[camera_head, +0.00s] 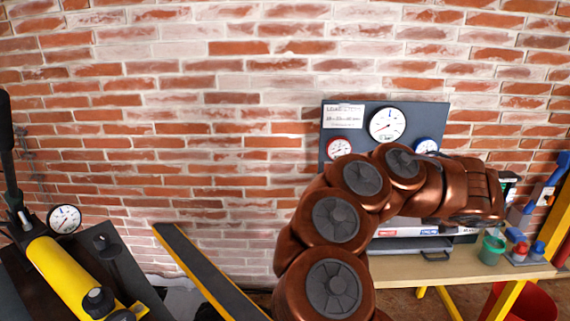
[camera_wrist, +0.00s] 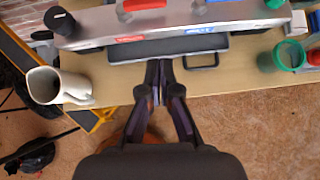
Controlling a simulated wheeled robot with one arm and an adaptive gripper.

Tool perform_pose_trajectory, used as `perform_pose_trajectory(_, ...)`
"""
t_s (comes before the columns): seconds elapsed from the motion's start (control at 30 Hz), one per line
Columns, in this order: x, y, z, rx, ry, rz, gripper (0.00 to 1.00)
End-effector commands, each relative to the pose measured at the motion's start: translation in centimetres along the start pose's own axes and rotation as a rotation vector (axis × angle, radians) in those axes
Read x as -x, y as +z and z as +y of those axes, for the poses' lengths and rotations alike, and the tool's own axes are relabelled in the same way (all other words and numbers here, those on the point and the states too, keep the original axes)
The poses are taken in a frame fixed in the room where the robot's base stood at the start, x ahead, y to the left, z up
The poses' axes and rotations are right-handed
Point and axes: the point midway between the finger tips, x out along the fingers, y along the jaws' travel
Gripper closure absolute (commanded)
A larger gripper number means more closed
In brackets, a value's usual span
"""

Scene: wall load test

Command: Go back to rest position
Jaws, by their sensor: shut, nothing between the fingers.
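My gripper (camera_wrist: 159,95) is in the wrist view, its two dark fingers together and empty. It points at the front edge of the wooden bench (camera_wrist: 235,82), with the fingertips in front of a grey test unit (camera_wrist: 180,30) with red, blue and green parts on top. In the head view my copper-coloured arm reaches up and bends over to the right, in front of the dark gauge panel (camera_head: 435,112). The gripper's fingers cannot be made out in the head view.
A white mug (camera_wrist: 45,86) stands at the bench's left and a green cup (camera_wrist: 288,56) at its right. A yellow cylinder rig (camera_head: 65,275) with a gauge stands at the left. A red bin (camera_head: 530,302) is on the floor, lower right. A brick wall runs behind.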

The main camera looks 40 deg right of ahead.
Motion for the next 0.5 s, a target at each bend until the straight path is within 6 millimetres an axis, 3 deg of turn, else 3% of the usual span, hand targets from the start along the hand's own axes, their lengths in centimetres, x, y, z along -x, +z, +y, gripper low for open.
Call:
perform_pose_trajectory(0.17,0.1,0.5,0.1,-0.004,-0.005,-0.010,1.00)
perform_pose_trajectory(0.27,0.4,2.4,0.6,-0.022,-0.030,-0.050,1.00)
perform_pose_trajectory(0.5,3.3,11.1,3.6,-0.177,-0.110,-0.272,1.00)
